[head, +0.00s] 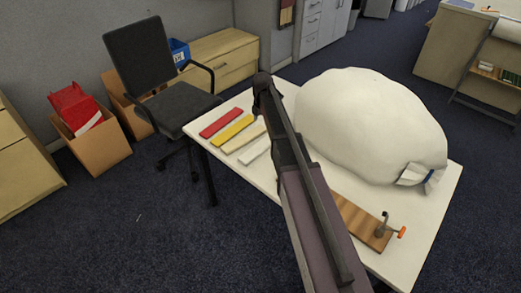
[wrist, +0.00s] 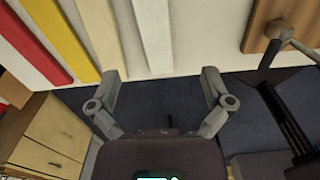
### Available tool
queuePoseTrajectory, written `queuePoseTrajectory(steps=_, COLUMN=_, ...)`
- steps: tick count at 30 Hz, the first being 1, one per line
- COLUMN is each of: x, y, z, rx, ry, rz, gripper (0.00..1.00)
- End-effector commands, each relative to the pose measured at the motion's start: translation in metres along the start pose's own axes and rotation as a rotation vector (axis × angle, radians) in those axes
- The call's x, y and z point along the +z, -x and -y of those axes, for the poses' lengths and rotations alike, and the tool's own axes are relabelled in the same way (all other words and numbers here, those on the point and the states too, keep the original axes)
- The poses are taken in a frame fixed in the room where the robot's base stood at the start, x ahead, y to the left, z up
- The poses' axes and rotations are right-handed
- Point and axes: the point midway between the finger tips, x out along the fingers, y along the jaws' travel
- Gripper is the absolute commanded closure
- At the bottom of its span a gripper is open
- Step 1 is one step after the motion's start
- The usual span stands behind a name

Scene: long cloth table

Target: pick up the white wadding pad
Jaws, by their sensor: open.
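A white flat strip, taken as the wadding pad (head: 257,151), lies on the white table as the rightmost of a row of strips, partly behind my arm in the head view. In the wrist view the white pad (wrist: 153,35) lies at the top middle, running up out of the picture. My gripper (wrist: 160,98) is open and empty, its two fingers spread wide. In the picture the fingers sit below the pad, across the table edge and against the dark floor, apart from the pad. In the head view I cannot make out the fingers.
Red (head: 221,122), yellow (head: 233,132) and cream (head: 245,141) strips lie left of the pad. A bulky white sack (head: 370,120) fills the table's back right. A wooden board with a clamp (head: 362,222) lies to the right. A chair (head: 155,75) stands at the table's left.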

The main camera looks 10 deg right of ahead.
Motion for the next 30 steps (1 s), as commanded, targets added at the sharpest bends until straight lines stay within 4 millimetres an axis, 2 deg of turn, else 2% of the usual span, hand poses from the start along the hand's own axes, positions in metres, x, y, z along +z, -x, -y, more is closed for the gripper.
queuePoseTrajectory(steps=5, x=0.007, y=-0.002, z=-0.01, rx=0.0, ry=0.087, rz=0.0, gripper=0.0)
queuePoseTrajectory(steps=20, x=0.008, y=-0.004, z=-0.01, rx=0.0, ry=0.099, rz=0.0, gripper=0.0)
queuePoseTrajectory(steps=30, x=0.008, y=-0.025, z=-0.009, rx=0.0, ry=0.098, rz=0.0, gripper=0.0)
